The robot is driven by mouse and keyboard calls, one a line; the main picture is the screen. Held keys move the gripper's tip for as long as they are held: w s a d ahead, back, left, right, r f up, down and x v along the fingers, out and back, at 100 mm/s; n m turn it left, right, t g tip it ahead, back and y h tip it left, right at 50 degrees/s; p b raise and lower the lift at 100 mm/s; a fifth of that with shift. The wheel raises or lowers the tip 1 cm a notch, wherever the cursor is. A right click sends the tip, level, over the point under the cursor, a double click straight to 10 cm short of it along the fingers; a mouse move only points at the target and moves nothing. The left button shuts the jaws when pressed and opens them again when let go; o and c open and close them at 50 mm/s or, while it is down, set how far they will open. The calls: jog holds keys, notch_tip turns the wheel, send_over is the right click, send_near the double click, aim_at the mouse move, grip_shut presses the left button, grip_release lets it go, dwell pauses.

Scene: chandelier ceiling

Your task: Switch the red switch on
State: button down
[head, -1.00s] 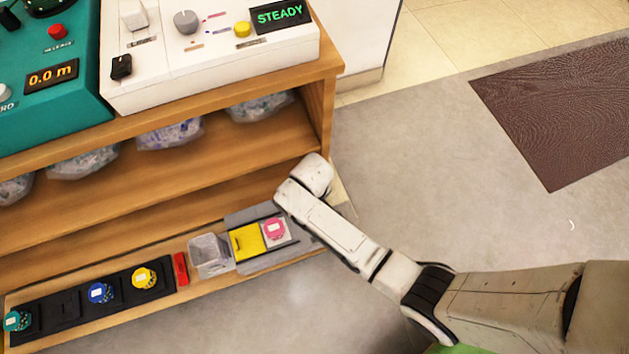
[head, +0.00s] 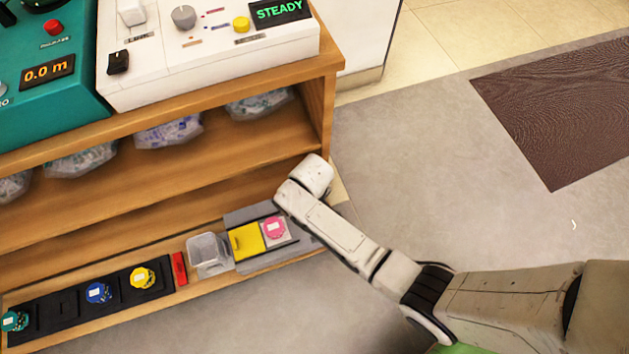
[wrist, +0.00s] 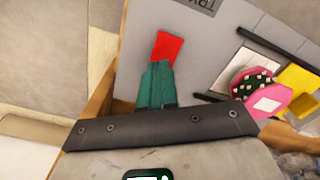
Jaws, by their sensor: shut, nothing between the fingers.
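In the wrist view, a red rectangular piece (wrist: 167,47), which looks like the red switch, shows on the grey panel (wrist: 205,55) right at the tips of my gripper (wrist: 159,66). The gripper's teal fingers are together and empty. I cannot tell whether they touch the red piece or which way it is set. In the head view, my arm hides the fingers and this red piece; the grey panel (head: 248,215) on the low shelf shows left of the arm.
A pink round knob (head: 275,228), a yellow block (head: 245,241), a clear bin (head: 208,254) and another red piece (head: 179,268) line the low shelf. A black strip (head: 66,308) holds several coloured knobs. Wooden shelf boards (head: 150,187) are above. Floor at right is open.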

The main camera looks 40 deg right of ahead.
jog(key=shift+f, duration=0.15)
notch_tip(320, 180, up, 7)
jog(key=p, duration=0.8)
dwell(0.3)
dwell(0.5)
jog(key=s+d+r+m, duration=0.1)
jog(key=s+d+r, duration=0.2)
jog(key=s+r, duration=0.3)
jog(key=s+d+r+m+t, duration=0.1)
jog(key=s+d+r, duration=0.1)
jog(key=s+r, duration=0.4)
jog(key=s+d+r+m, duration=0.1)
jog(key=s+d+r, duration=0.2)
jog(key=s+r, duration=0.3)
notch_tip(320, 180, up, 29)
jog(key=w+p, duration=0.1)
jog(key=p, duration=2.7)
jog(key=shift+w, duration=0.25)
